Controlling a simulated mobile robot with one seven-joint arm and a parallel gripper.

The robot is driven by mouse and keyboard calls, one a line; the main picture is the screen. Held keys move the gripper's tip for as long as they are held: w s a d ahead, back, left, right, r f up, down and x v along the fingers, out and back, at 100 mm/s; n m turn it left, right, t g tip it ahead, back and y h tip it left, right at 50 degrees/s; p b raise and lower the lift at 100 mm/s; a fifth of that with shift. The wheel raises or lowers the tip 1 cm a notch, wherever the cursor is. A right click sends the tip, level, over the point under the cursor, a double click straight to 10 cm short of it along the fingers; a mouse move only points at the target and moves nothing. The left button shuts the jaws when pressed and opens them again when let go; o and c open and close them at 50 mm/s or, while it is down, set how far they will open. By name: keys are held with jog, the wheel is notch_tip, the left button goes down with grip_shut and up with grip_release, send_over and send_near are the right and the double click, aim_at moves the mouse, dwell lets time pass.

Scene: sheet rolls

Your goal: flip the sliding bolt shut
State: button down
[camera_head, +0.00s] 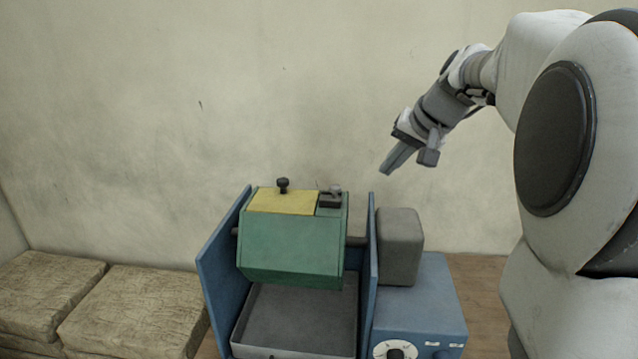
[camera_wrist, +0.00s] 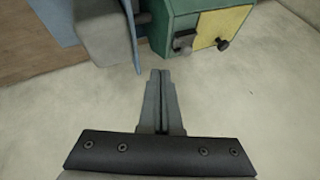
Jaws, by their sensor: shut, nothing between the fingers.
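The sliding bolt (camera_head: 331,196) is a small dark grey latch with a lighter knob on top of the green drum (camera_head: 292,243), beside the yellow lid (camera_head: 284,201). In the wrist view the bolt (camera_wrist: 184,42) shows near the top, next to the yellow lid (camera_wrist: 222,38). I cannot tell how far the bolt is slid. My gripper (camera_head: 386,172) is up and to the right of the bolt, in free air. In the wrist view my gripper (camera_wrist: 160,73) has its fingers together, empty and apart from the bolt.
A blue side plate (camera_head: 371,250) stands between the drum and a grey block (camera_head: 400,245). A blue base with a white dial (camera_head: 395,350) is at lower right. A grey tray (camera_head: 298,318) lies under the drum. Stacked sacks (camera_head: 135,308) are at left. The wall is behind.

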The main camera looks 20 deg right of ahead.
aim_at(332, 188)
jog(key=shift+f, duration=0.1)
jog(key=w+a+f+p, duration=0.1)
jog(key=w+f, duration=0.1)
jog(key=w+a+f+p, duration=0.1)
jog(key=w+a+f, duration=0.1)
jog(key=w+f, duration=0.1)
jog(key=w+a+f+p, duration=0.1)
jog(key=w+f, duration=0.1)
jog(key=w, duration=0.1)
jog(key=shift+w+a+f, duration=0.15)
jog(key=shift+a+f, duration=0.15)
jog(key=shift+f, duration=0.1)
jog(key=shift+w+a, duration=0.2)
jog(key=shift+a, duration=0.4)
jog(key=shift+w+a, duration=0.2)
jog(key=shift+a, duration=0.35)
jog(key=shift+w+a, duration=0.2)
jog(key=shift+a, duration=0.35)
